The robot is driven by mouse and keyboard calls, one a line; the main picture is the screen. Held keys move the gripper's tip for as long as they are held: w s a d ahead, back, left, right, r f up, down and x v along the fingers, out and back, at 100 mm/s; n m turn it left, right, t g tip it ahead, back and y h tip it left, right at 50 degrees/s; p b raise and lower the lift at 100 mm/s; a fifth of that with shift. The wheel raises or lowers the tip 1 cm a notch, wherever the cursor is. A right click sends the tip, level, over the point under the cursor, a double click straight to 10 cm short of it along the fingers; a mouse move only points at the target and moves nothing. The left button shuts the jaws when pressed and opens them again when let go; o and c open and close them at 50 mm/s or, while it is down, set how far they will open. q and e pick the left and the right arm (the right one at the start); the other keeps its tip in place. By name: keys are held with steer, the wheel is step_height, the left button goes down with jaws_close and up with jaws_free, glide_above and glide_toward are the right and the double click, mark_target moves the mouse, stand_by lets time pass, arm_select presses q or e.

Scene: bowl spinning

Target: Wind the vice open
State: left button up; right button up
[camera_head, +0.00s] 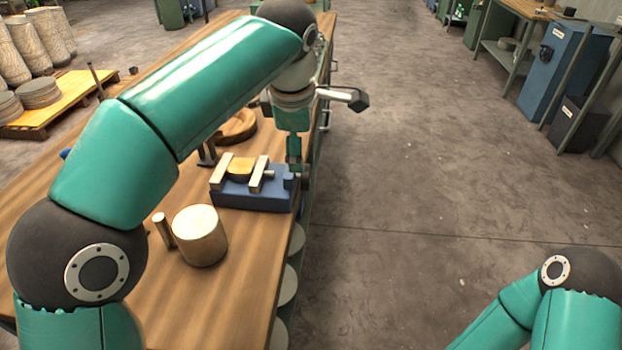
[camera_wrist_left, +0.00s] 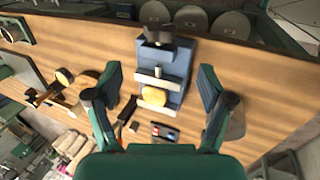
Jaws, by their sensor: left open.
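A blue vice (camera_head: 252,195) with pale metal jaws sits at the bench's right edge in the head view. A round yellow piece (camera_head: 240,168) lies between its jaws; I cannot tell how tightly it is held. The wrist view shows the vice (camera_wrist_left: 178,54), its dark screw end (camera_wrist_left: 160,37) and the yellow piece (camera_wrist_left: 154,96). My left gripper (camera_head: 295,165) points down by the vice's right end, partly hidden. In the wrist view my left gripper (camera_wrist_left: 161,76) has its fingers wide apart with the vice in view between them, apparently touching nothing. My right gripper is out of view.
The wooden bench (camera_head: 250,280) carries a pale cylinder (camera_head: 200,236) with a thin upright peg (camera_head: 163,230) in front of the vice. A wooden round piece (camera_head: 237,125) lies behind it. Open floor (camera_head: 420,180) lies right of the bench.

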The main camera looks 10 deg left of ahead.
mark_target(300, 178)
arm_select(q)
steer(key=b+x, duration=0.1)
steer(key=x, duration=1)
steer(key=shift+w+f+b, duration=0.1)
steer(key=shift+f+b, duration=0.2)
steer(key=shift+f, duration=0.1)
steer(key=c, duration=1.1)
steer(key=shift+d, duration=0.55)
steer(key=shift+c, duration=0.3)
steer(key=shift+a, duration=0.3)
steer(key=shift+a+f+b, duration=0.15)
steer(key=shift+b, duration=0.55)
steer(key=t+b, duration=0.2)
steer(key=b, duration=0.4)
steer(key=t+b, duration=0.2)
steer(key=b, duration=0.5)
steer(key=t+b, duration=0.2)
steer(key=b, duration=0.4)
steer(key=shift+a+f+b, duration=0.25)
steer(key=shift+f+b, duration=0.05)
steer(key=shift+r+t+b, duration=0.3)
steer(key=shift+t+b, duration=0.2)
steer(key=shift+b, duration=0.2)
